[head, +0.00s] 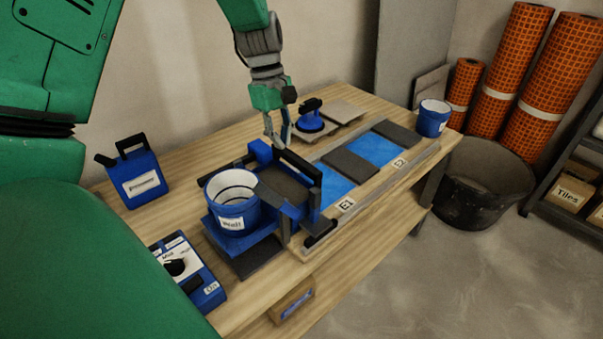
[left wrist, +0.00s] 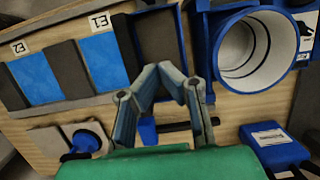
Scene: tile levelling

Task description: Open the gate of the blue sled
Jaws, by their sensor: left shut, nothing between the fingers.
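The blue sled (head: 318,200) stands at the near end of the tile strip on the workbench. It holds a dark grey mass, and its dark bed also shows in the left wrist view (left wrist: 160,38). A black bar (head: 298,164) runs along its far side beside a blue block (head: 262,150). I cannot tell which part is the gate or how it stands. My left gripper (head: 277,140) is shut and empty, just above the sled's far side. Its fingertips (left wrist: 160,72) point toward the sled in the left wrist view. My right gripper is not in view.
A blue-and-white bucket (head: 232,196) stands close beside the sled. A blue jug (head: 135,177) and a control box (head: 190,272) are at left. A blue suction lifter (head: 311,120) lies behind. Dark tiles (head: 349,164) and blue patches fill the strip. A black tub (head: 484,185) is on the floor.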

